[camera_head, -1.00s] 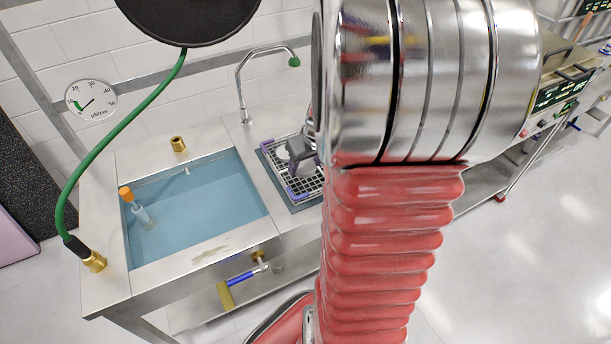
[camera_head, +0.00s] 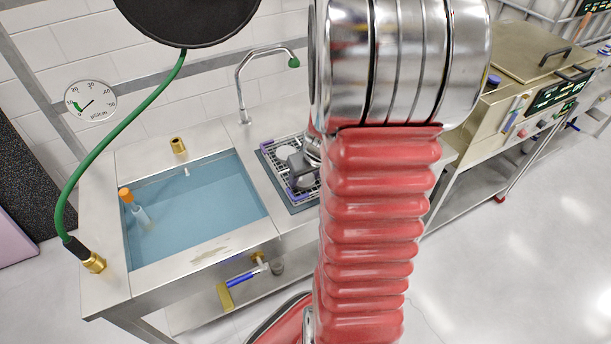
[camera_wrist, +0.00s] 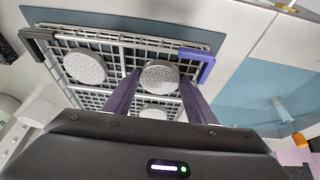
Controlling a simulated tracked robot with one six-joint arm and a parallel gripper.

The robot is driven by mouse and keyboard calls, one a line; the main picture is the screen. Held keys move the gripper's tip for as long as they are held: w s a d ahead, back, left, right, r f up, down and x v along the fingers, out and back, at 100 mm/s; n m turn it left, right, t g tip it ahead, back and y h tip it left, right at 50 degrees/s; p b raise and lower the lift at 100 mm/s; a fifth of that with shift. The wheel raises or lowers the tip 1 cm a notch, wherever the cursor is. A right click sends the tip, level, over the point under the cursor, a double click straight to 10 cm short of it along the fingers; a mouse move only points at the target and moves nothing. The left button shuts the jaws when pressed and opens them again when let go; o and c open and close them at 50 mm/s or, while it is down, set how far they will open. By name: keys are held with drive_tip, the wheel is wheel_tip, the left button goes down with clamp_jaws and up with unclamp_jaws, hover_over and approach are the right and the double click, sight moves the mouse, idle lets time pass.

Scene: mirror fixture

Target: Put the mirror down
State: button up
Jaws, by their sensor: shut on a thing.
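My gripper (camera_wrist: 158,74) shows in the wrist view with two purple fingers. It is shut on a round, speckled grey mirror (camera_wrist: 161,79) at the fingertips. The mirror is over the wire rack (camera_wrist: 110,47); I cannot tell whether it touches the grid. Another similar disc (camera_wrist: 86,69) lies on the rack to its left, and part of one more (camera_wrist: 153,114) shows below, between the fingers. In the head view the rack (camera_head: 270,156) sits on the counter right of the basin, with my dark gripper body over it.
The basin (camera_head: 200,205) of blue liquid is left of the rack, with an orange-capped bottle (camera_head: 127,195) in it. A tap (camera_head: 241,95) rises behind. The rack has a purple corner handle (camera_wrist: 196,66) and a dark one (camera_wrist: 38,42). A metal bath unit (camera_head: 520,75) stands to the right.

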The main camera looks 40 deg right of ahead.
drive_tip(key=o, duration=0.9)
drive_tip(key=v, duration=1.2)
drive_tip(key=shift+s, duration=0.1)
